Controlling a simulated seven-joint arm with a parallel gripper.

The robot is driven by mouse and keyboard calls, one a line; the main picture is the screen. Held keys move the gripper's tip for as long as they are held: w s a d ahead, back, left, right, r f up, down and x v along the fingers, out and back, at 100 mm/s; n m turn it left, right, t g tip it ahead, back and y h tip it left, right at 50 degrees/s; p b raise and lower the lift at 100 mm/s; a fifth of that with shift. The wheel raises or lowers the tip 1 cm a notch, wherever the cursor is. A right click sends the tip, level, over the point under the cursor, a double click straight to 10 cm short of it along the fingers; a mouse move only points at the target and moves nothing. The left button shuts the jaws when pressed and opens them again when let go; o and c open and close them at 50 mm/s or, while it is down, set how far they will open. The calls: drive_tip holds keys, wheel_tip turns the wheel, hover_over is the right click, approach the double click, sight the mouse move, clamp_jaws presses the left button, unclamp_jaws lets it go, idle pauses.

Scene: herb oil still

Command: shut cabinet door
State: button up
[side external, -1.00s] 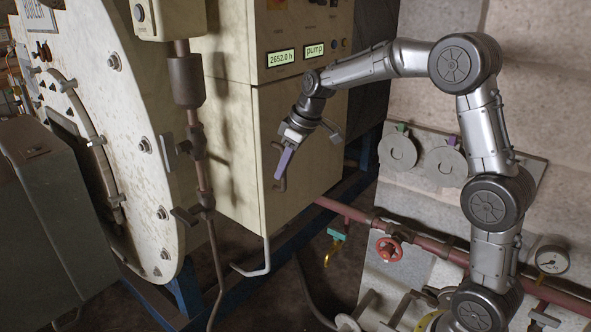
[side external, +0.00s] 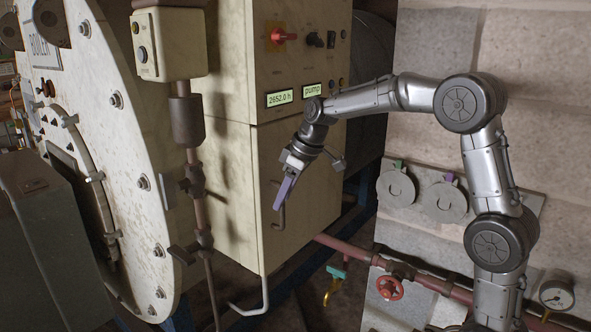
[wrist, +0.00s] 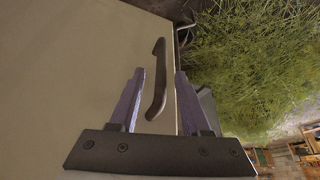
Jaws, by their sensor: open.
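The cabinet door (side external: 315,185) is the cream lower front panel of the tall cabinet, below the displays. A dark bar handle (side external: 282,222) stands near its left edge. I cannot tell from the side view whether the door is slightly ajar. My gripper (side external: 279,203) points down in front of the handle and partly hides it. In the wrist view the purple fingers of my gripper (wrist: 159,73) are open and apart, with the handle (wrist: 157,90) seen between them. The door panel (wrist: 70,60) fills the left there. I cannot tell if the fingers touch it.
A round boiler (side external: 130,170) with bolts and a brown pipe (side external: 196,200) stand left of the cabinet. A red valve (side external: 390,288) and pipework lie low on the right. The wrist view shows a heap of green herbs (wrist: 250,55) past the door's edge.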

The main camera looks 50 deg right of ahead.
drive_tip(key=v, duration=1.1)
drive_tip(key=shift+w, duration=0.1)
drive_tip(key=s+a+r+t, duration=0.1)
drive_tip(key=s+a, duration=0.3)
drive_tip(key=s, duration=0.3)
drive_tip(key=s+a+r, duration=0.2)
drive_tip(key=s+a, duration=0.2)
drive_tip(key=s, duration=0.4)
drive_tip(key=s+f+m+h, duration=0.1)
drive_tip(key=s+f+m, duration=0.2)
drive_tip(key=s+f, duration=0.9)
drive_tip(key=shift+a+f, duration=0.15)
drive_tip(key=shift+f, duration=0.75)
